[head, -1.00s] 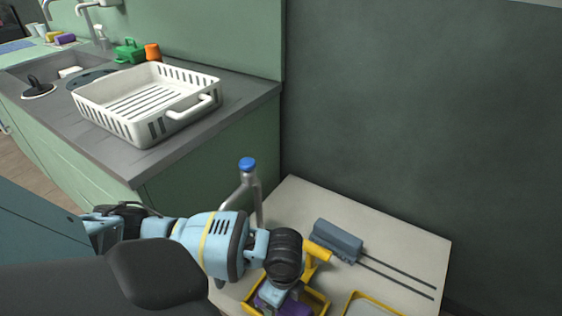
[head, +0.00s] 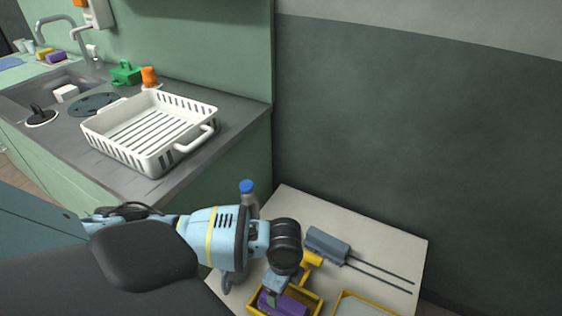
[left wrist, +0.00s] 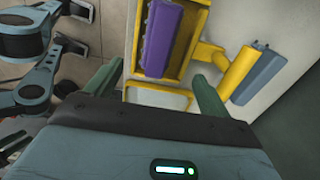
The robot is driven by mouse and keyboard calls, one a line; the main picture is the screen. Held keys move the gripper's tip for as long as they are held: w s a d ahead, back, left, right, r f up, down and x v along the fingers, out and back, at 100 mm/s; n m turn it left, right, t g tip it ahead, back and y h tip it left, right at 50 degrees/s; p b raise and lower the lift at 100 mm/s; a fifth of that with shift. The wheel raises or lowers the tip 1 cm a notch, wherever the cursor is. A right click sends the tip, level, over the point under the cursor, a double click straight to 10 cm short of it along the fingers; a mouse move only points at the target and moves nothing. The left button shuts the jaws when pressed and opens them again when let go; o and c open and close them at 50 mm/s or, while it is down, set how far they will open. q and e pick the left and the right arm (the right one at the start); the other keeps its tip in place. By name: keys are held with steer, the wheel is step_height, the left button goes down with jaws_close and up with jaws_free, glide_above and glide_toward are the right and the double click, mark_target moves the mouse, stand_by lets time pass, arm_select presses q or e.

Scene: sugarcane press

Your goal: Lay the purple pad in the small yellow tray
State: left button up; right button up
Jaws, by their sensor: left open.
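The purple pad (head: 284,304) lies within the yellow tray (head: 318,302) on the pale table. In the left wrist view the pad (left wrist: 160,40) is along the left side of the tray (left wrist: 203,18); I cannot tell whether it is fully flat. My left gripper (head: 272,292) is over the tray, partly covering the pad in the head view. In the left wrist view its fingers (left wrist: 157,74) are spread apart with the pad's near end seen between them, and nothing is clamped.
A grey block (head: 327,244) with two dark rods and a yellow handle-like part (head: 311,261) are beside the tray. Another yellow-rimmed tray (head: 342,299) is to the right. A blue-capped post (head: 247,188) stands behind my arm. A white rack (head: 150,165) sits on the counter.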

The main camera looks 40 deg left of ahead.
arm_select(q)
steer(key=shift+r, duration=0.35)
steer(key=s+d+f+n+t+h, duration=0.3)
steer(key=s+d+f+n+h, duration=0.3)
steer(key=s+d, duration=0.7)
steer(key=s+a+n+t+y, duration=0.1)
steer(key=s+a+n+y, duration=0.1)
steer(key=s, duration=0.6)
steer(key=s+a+n+t+y, duration=0.2)
steer(key=s+a+n, duration=0.3)
steer(key=s, duration=0.3)
steer(key=shift+f+n+t, duration=0.3)
steer(key=shift+f+n, duration=0.05)
steer(key=shift+n, duration=0.05)
steer(key=shift+s+a, duration=0.1)
steer(key=shift+s, duration=0.15)
